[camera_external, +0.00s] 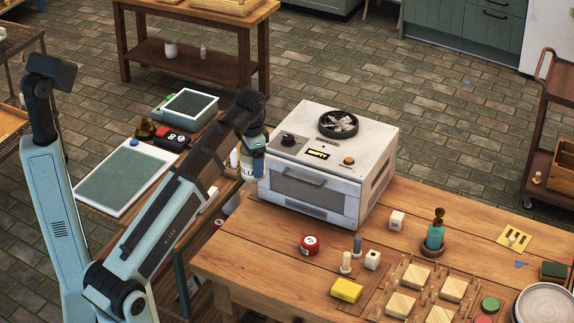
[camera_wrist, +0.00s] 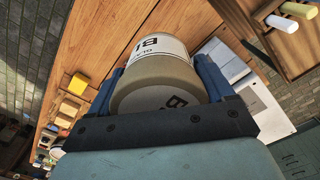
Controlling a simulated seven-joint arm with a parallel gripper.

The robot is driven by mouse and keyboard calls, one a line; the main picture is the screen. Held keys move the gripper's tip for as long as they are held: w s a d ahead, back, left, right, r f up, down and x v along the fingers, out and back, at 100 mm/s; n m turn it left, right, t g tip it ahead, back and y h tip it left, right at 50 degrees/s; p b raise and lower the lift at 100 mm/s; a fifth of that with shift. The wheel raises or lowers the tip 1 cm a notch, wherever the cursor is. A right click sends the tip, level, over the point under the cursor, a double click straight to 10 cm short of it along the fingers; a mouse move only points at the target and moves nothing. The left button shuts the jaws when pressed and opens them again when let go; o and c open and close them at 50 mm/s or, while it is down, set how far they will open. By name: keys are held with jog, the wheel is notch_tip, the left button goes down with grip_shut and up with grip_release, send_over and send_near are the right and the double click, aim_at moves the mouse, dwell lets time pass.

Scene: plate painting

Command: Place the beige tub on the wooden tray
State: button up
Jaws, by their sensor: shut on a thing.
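My gripper (camera_wrist: 160,78) is shut on the beige tub (camera_wrist: 155,90), which sits between its blue fingers in the wrist view. The tub has a white label with dark lettering. In the external view the tub (camera_external: 248,172) is partly hidden by my gripper (camera_external: 252,155), left of the white oven-like box. Whether it touches anything below is unclear. A wooden tray-like piece with a raised rim (camera_external: 228,7) is cut off at the top, on the back table. Which piece is the task's wooden tray is uncertain.
The table's front left is bare.

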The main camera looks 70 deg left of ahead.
notch_tip(320, 180, up, 2)
jog(key=shift+w+a+r, duration=0.15)
jog(key=shift+r, duration=0.05)
jog(key=w+a+r, duration=0.1)
jog(key=w+a, duration=0.2)
jog(key=a, duration=0.8)
jog(key=w+a, duration=0.3)
jog(key=a, duration=0.9)
jog(key=s+a+f+m, duration=0.1)
jog(key=a, duration=2.4)
jog(key=shift+s+f, duration=0.2)
jog(key=shift+f, duration=5.15)
jog(key=shift+s+f, duration=0.15)
jog(key=shift+f, duration=5.2)
jog(key=shift+f, duration=0.15)
jog(key=o, duration=1.2)
notch_tip(320, 180, up, 12)
jog(key=shift+r, duration=0.15)
